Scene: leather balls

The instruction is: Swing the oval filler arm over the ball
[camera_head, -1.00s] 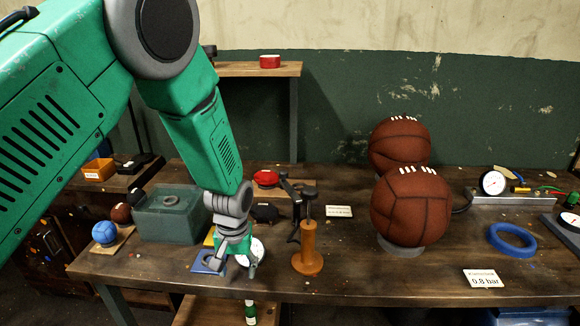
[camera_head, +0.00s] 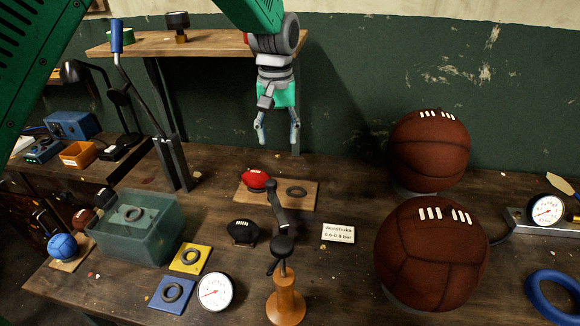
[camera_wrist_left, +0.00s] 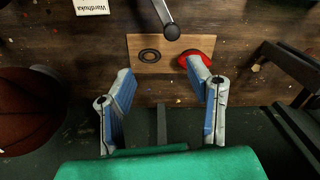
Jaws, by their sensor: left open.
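A filler arm (camera_head: 278,208) is a dark bar on a turned orange wooden post (camera_head: 286,304). The bar reaches back from the post, its far end near the board with the red oval ball (camera_head: 255,180). A black oval ball (camera_head: 242,231) sits left of the bar, on a small stand. My left gripper (camera_head: 278,139) is open and empty, pointing down beyond the red ball's board, apart from everything. In the wrist view the open fingers (camera_wrist_left: 160,75) frame the board's edge; the bar's knobbed end (camera_wrist_left: 172,32) shows above. My right gripper is not in view.
Two large brown balls (camera_head: 432,255) stand at right, near a gauge (camera_head: 547,210) and a blue ring (camera_head: 553,297). A greenish tank (camera_head: 137,226) and a lamp (camera_head: 118,95) are at left. A wooden shelf (camera_head: 210,44) is at the back. A card (camera_head: 338,232) lies right of the bar.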

